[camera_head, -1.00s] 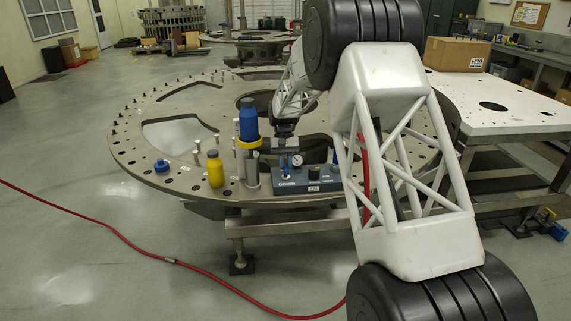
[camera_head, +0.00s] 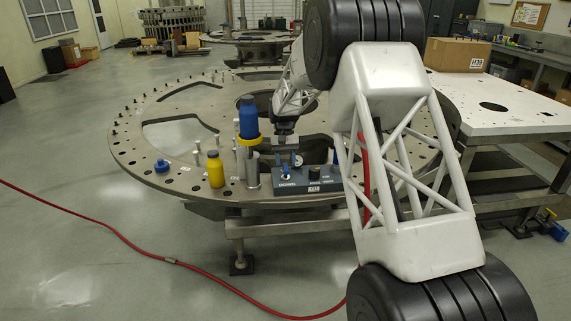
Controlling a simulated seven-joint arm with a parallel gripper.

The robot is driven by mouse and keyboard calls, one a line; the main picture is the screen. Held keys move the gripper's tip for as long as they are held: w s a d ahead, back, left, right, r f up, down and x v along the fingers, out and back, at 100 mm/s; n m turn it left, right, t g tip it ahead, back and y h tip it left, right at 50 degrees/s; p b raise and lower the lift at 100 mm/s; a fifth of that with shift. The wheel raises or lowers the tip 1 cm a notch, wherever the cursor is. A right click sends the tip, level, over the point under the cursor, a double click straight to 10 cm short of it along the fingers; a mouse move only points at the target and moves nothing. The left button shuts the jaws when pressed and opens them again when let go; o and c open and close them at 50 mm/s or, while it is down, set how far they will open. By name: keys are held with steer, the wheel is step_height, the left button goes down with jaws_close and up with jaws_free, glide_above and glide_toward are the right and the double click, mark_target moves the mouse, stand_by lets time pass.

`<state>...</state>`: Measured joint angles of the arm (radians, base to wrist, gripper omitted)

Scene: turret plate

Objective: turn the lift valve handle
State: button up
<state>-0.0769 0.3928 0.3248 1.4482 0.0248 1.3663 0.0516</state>
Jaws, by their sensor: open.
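A dark grey-blue control box (camera_head: 316,187) with white lettering, DOWN at its left end, sits on the near rim of the round plate. A small pale round fitting with something blue (camera_head: 286,172) shows at the box's left end; it may be the lift valve, but the handle is too small to make out. A black knob (camera_head: 314,173) is to its right. My gripper (camera_head: 285,162) points down over the left end of the box, open, with its two fingers apart left and right. I cannot tell whether they touch the handle.
A blue bottle (camera_head: 248,118) in a yellow ring holder stands just left of my gripper. A yellow bottle (camera_head: 215,172) and blue cap (camera_head: 162,166) are further left on the plate (camera_head: 135,160). A red hose (camera_head: 110,232) crosses the floor. A white table (camera_head: 490,105) is at right.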

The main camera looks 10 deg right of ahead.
steer(key=v, duration=0.6)
steer(key=shift+w+r, duration=0.2)
steer(key=shift+r, duration=0.15)
steer(key=s+d+r+t, duration=0.15)
steer(key=s+r, duration=0.35)
steer(key=s, duration=0.5)
steer(key=s+d+r+t, duration=0.15)
steer(key=s+r, duration=0.35)
steer(key=s, duration=0.5)
steer(key=s+d+r+t, duration=0.15)
steer(key=s+r, duration=0.35)
steer(key=s, duration=0.5)
steer(key=s+d+f+t, duration=0.1)
steer(key=s+f, duration=0.2)
steer(key=s, duration=1.1)
steer(key=s+d+f+t, duration=0.1)
steer(key=s+d+f, duration=0.1)
steer(key=s, duration=1.3)
steer(key=shift+s+f, duration=0.15)
steer(key=shift+f, duration=0.3)
steer(key=shift+t, duration=0.25)
stand_by(0.5)
